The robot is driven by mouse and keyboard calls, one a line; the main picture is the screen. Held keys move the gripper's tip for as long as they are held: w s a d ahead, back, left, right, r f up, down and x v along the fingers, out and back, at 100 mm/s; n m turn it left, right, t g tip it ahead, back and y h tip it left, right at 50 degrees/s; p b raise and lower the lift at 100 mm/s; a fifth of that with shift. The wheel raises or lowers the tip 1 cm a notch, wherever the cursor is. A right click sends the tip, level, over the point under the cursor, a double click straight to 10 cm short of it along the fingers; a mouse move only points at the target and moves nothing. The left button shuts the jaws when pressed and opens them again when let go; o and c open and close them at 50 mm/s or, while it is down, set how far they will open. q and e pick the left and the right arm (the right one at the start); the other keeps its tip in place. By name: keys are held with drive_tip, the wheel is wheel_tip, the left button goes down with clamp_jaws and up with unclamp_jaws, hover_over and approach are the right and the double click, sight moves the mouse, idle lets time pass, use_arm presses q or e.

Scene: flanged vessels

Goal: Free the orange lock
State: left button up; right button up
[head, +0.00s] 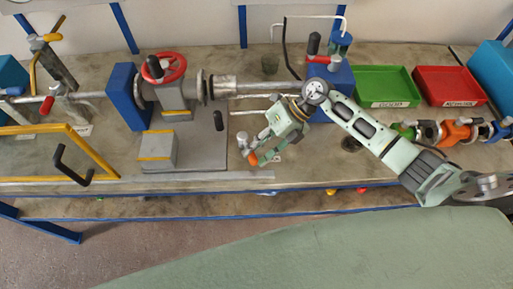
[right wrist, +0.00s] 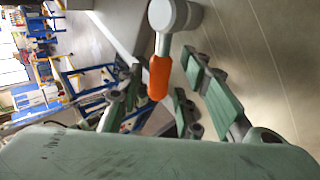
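The orange lock shows in the right wrist view as an orange grip (right wrist: 159,78) on a pale grey round cap (right wrist: 174,15). In the head view its orange part (head: 253,159) is at the tip of my right gripper (head: 258,150), near the front of the bench. In the right wrist view, my right gripper's (right wrist: 168,98) green-padded fingers stand apart on either side of the orange grip, with gaps visible. The lower part of the wrist view is covered by my own pale green housing. My left gripper is not in view.
A red handwheel (head: 166,68) stands on a pipe assembly with a blue flange (head: 127,97). A green tray (head: 386,84) and a red tray (head: 450,84) sit at the back right. Orange and blue valve parts (head: 455,132) lie right, and a yellow frame (head: 90,150) left.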

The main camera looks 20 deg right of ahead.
clamp_jaws()
